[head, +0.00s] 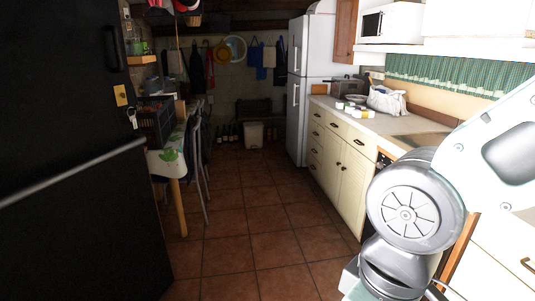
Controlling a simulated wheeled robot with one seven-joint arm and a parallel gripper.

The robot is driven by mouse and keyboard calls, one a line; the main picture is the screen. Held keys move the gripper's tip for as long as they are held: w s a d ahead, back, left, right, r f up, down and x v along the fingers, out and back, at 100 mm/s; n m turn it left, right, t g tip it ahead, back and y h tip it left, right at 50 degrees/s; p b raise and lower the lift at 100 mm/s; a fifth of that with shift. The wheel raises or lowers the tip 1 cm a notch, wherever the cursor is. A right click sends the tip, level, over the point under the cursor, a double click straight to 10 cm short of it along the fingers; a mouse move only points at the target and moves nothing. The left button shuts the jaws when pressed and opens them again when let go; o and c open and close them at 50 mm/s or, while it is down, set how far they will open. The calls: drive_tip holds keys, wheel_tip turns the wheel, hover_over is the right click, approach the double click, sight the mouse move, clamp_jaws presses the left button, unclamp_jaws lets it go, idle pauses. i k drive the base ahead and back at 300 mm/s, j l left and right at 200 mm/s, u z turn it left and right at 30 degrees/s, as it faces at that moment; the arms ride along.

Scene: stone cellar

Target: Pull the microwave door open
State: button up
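A white microwave (403,22) stands on a white shelf at the upper right, above the counter. Its door has a dark window (371,25) with a pale frame. The door looks shut, flush with the body. My arm fills the right side of the picture, in front of the counter and well below the microwave. The arm runs down out of the bottom edge. My gripper is not in view, so I cannot see what its fingers do.
A counter (390,123) with jars and a white bag (386,101) runs along the right, over cream cabinets. A white fridge (298,110) stands beyond. A dark door (75,190) blocks the left; a table and chairs stand behind it. The tiled floor (240,225) between is clear.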

sight(373, 21)
drive_tip(key=i, duration=2)
